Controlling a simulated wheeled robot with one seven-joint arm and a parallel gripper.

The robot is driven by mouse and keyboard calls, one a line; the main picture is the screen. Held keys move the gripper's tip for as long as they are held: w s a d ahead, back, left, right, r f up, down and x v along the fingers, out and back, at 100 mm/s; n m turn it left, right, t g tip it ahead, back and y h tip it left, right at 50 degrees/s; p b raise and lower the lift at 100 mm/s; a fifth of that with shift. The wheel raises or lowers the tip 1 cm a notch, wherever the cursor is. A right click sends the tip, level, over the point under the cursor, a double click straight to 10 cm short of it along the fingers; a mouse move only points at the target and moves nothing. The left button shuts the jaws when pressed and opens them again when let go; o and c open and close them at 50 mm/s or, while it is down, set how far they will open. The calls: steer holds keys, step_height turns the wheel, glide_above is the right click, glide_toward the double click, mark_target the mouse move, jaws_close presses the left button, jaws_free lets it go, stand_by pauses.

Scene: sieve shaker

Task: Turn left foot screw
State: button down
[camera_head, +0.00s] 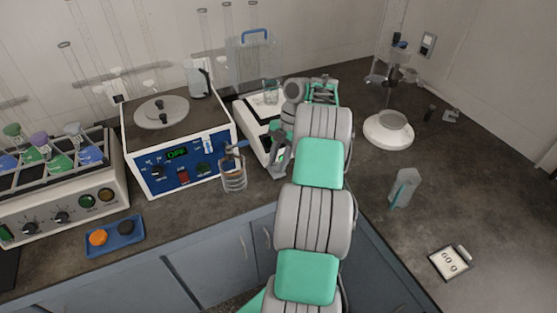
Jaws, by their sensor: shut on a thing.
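A white balance-like instrument (250,125) stands on the dark bench, right of the blue-fronted unit, with a glass beaker (270,91) on its top. My arm crosses in front of its right side. My gripper (278,163) points down at the instrument's near end, low by the bench. It appears shut on the left foot screw there. The screw itself is too small and too hidden by the fingers to make out.
A rack of flasks (50,165) is far left. A round-based stand (389,131) and grey block (404,187) are right. Bench between them is mostly clear.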

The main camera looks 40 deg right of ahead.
stand_by(0.5)
steer(key=c, duration=1.1)
jaws_free()
steer(key=shift+r, duration=0.1)
steer(key=p+v, duration=0.7)
steer(key=p, duration=0.4)
steer(key=shift+d+r+p, duration=0.2)
steer(key=shift+r+p, duration=0.15)
steer(key=shift+p, duration=0.05)
